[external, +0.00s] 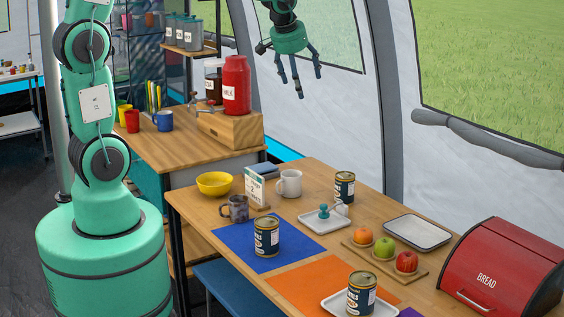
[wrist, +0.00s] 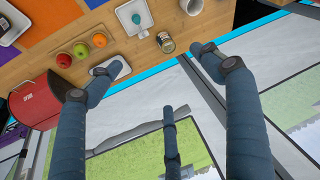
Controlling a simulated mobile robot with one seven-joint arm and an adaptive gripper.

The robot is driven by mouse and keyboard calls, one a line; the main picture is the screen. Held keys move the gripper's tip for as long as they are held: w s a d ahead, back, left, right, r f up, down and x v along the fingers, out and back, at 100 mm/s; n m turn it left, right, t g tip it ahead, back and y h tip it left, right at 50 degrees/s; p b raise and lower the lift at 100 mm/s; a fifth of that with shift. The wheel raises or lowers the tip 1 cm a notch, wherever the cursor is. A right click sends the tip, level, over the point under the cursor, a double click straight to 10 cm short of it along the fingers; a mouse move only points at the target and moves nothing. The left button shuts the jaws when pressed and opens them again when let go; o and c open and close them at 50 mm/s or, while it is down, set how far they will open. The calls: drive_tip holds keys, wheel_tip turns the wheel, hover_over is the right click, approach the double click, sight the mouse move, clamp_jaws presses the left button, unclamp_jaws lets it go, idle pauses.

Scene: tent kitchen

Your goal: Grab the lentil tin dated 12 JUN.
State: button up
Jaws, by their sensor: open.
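Three dark-labelled tins stand on the table in the external view. One tin (external: 267,238) is on the blue mat, one tin (external: 344,188) stands at the back, and one tin (external: 361,295) is on a white tray on the orange mat. No date on any label can be read. The back tin appears in the wrist view (wrist: 165,43), beyond the fingertips. My gripper (external: 301,82) is high above the table's back side, near the tent wall. Its fingers are spread, empty and apart from every tin; they also show in the wrist view (wrist: 156,85).
A red bread box (external: 502,270) stands at the right. A patterned mug (external: 236,208) is beside the blue mat.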

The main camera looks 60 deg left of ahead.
drive_tip(key=w+a+f+n, duration=0.2)
drive_tip(key=w+a+f, duration=0.1)
drive_tip(key=w+f, duration=1.1)
drive_tip(key=g+p, duration=0.1)
drive_tip(key=p, duration=0.1)
approach(345, 177)
drive_tip(key=shift+s+d+r+n+y, duration=0.15)
drive_tip(key=shift+d+r+n+y, duration=0.25)
drive_tip(key=shift+r, duration=0.4)
drive_tip(key=shift+b+x, duration=0.65)
drive_tip(key=shift+x, duration=3.6)
drive_tip(key=shift+f, duration=0.1)
drive_tip(key=shift+b+x, duration=0.35)
drive_tip(key=shift+x, duration=2.1)
